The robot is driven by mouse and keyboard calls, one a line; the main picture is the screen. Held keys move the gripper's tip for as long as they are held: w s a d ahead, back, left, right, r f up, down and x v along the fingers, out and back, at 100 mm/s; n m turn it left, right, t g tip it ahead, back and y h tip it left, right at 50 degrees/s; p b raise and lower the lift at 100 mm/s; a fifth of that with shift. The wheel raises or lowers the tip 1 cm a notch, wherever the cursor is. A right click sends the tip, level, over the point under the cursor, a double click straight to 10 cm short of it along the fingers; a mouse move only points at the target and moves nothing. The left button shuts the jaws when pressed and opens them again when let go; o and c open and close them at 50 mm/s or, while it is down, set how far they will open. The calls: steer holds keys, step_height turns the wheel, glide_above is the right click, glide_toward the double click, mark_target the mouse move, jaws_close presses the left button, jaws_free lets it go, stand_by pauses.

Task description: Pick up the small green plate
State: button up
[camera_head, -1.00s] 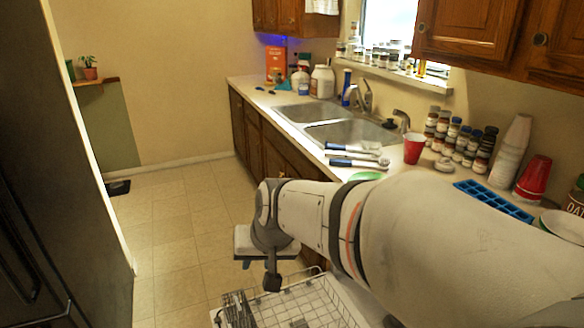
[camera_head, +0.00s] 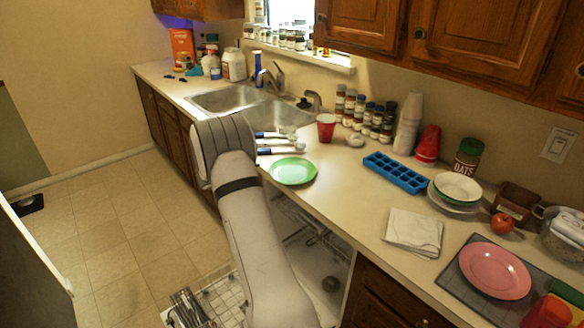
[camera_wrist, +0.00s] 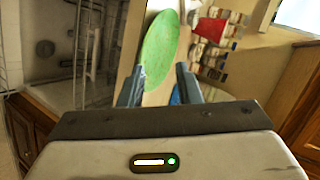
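The small green plate (camera_head: 293,171) lies flat on the counter near its front edge, right of the sink and utensils. It also shows in the wrist view (camera_wrist: 160,48), ahead of my gripper (camera_wrist: 160,88). There the two fingers are spread apart with a gap between them and nothing held. The plate appears beyond the fingertips, and I see no contact.
Blue-handled utensils (camera_head: 281,149) lie just behind the plate. A red cup (camera_head: 326,127), a blue ice tray (camera_head: 396,172) and a pink plate (camera_head: 495,271) stand on the counter (camera_head: 350,215). The open dishwasher rack (camera_head: 222,300) is below. Counter right of the green plate is clear.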

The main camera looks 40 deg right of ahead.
mark_target(281, 182)
steer(key=s+d+f+m+g+p, duration=0.2)
steer(key=d+f+g+p, duration=0.1)
steer(key=d+f, duration=0.4)
steer(key=shift+d+f+m+h+p, duration=0.25)
steer(key=shift+d+m+h+p, duration=0.15)
steer(key=shift+d, duration=0.5)
steer(key=shift+s, duration=0.1)
steer(key=shift+c, duration=0.5)
jaws_close()
